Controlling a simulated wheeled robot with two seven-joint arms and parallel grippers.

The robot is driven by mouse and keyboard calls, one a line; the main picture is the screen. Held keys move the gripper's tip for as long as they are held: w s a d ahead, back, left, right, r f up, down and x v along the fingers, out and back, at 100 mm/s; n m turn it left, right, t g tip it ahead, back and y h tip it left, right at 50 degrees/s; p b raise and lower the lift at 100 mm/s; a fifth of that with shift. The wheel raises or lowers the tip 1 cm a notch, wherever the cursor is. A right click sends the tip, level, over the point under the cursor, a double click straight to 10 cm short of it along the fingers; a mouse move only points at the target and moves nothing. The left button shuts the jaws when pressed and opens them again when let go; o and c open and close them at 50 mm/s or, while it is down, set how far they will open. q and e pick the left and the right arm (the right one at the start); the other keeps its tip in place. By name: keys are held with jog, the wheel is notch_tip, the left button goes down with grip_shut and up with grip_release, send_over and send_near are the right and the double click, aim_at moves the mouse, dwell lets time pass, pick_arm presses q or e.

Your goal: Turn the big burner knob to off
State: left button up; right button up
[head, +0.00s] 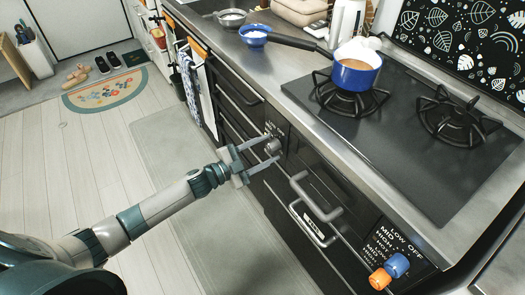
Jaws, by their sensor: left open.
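A round grey knob (273,146) sits on the dark front panel below the counter, with white print (274,129) just above it that is too small to read. My left gripper (268,151) is open at this knob, one finger on each side of it. I cannot tell whether the fingers touch it. A blue knob (397,264) and an orange knob (380,279) sit farther right on the panel, beside labels (392,240) reading LOW, OFF, MID and HIGH. The black cooktop (405,150) has two burners. My right gripper is out of view.
A blue saucepan (355,75) with brown liquid stands on the left burner (350,98); its black handle points left. The right burner (452,118) is empty. A drawer handle (315,205) sticks out right of my gripper. A towel (197,90) hangs at left.

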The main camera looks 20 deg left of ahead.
pick_arm(q)
jog(key=shift+s, duration=0.1)
jog(key=shift+s+a, duration=0.35)
jog(key=shift+s, duration=0.05)
jog(key=b+v, duration=0.1)
jog(key=v, duration=1.5)
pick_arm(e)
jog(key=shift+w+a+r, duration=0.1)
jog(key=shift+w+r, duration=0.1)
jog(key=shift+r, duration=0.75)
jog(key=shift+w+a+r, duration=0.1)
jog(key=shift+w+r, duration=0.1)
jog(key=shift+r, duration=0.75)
pick_arm(q)
jog(key=shift+a+f, duration=0.15)
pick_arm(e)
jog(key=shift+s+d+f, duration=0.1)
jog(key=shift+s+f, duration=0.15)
